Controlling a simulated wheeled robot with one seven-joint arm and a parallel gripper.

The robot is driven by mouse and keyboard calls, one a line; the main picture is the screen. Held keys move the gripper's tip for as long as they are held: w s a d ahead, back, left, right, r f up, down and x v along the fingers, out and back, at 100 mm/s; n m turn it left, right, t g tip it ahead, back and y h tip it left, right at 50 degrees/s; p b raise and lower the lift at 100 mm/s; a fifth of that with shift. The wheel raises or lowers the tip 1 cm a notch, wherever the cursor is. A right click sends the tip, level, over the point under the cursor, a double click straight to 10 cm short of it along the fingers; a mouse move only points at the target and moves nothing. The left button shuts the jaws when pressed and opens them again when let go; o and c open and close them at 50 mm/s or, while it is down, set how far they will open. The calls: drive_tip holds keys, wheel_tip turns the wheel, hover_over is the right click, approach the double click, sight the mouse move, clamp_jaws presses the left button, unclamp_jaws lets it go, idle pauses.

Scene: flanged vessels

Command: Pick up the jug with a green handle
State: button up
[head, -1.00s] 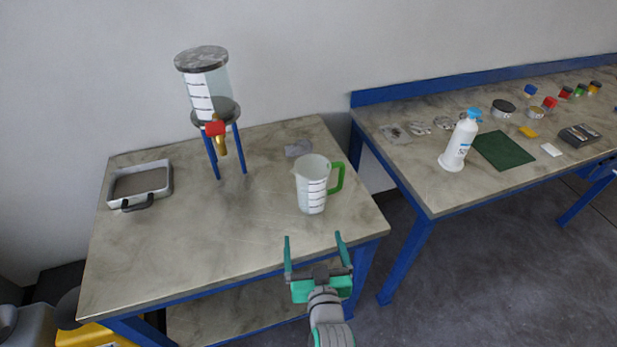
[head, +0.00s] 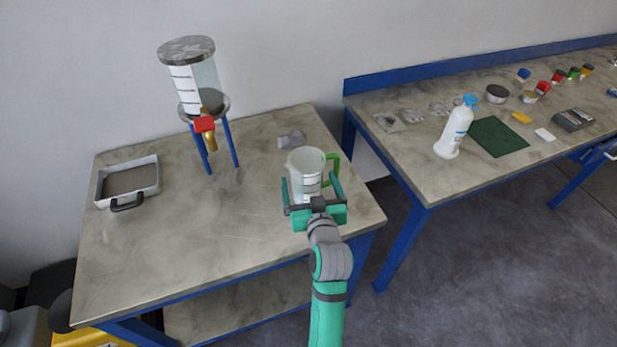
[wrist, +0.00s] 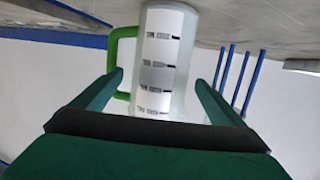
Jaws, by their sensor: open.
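The jug (head: 306,172) is clear with a white graduated scale and a green handle (head: 332,165) on its right side in the head view. It stands upright near the right front of the left table. My gripper (head: 311,186) is open, with its fingers pointing at the jug, one toward each side of it in the head view. In the wrist view the jug (wrist: 160,62) shows upside down between the two fingers, with the handle (wrist: 117,55) at the left, close to the left finger. I cannot tell whether any finger touches the jug or handle.
A clear tank (head: 194,85) with a red valve stands on blue legs at the back of the left table. A grey tray (head: 128,182) lies at its left. The right table holds a white bottle (head: 456,132). The left table's middle is clear.

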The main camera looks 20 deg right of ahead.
drive_tip(key=shift+x, duration=2.25)
drive_tip(key=shift+s+f, duration=0.1)
drive_tip(key=shift+c, duration=0.9)
drive_tip(key=c, duration=1)
drive_tip(key=shift+c, duration=0.4)
